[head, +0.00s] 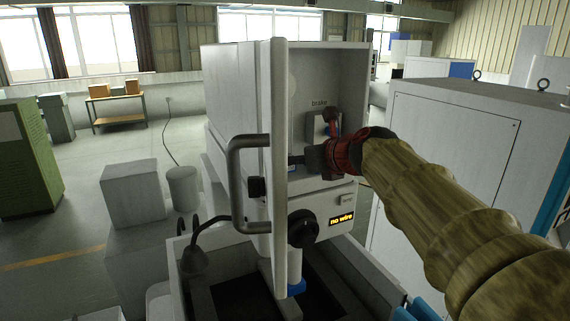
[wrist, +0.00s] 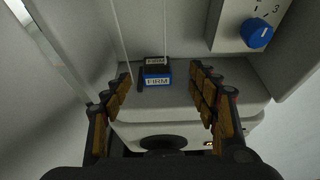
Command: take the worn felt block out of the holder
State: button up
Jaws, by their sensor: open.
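In the wrist view a small blue block-like piece (wrist: 157,80) with a white "FIRM" label sits on a pale ledge inside the machine. A dark piece (wrist: 154,62) shows at its top and back; I cannot tell which part is the worn felt and which the holder. My gripper (wrist: 161,76) is open and empty, with one padded finger to each side of the labelled piece and clear gaps between. In the head view my gripper (head: 308,160) reaches into the open cabinet, and its fingers hide most of the ledge there.
A panel with a blue numbered knob (wrist: 257,33) is at the upper right. Thin pale wires run down near the labelled piece. The cabinet's open door (head: 279,90) with a grey handle (head: 235,190) stands left of my gripper. A "no wire" display (head: 342,219) glows below.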

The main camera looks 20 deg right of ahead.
jog(key=x, duration=0.6)
jog(key=shift+w+a+f, duration=0.2)
jog(key=shift+a, duration=0.05)
jog(key=shift+s, duration=0.15)
jog(key=shift+c, duration=0.3)
jog(key=shift+c, duration=0.5)
jog(key=c, duration=1.1)
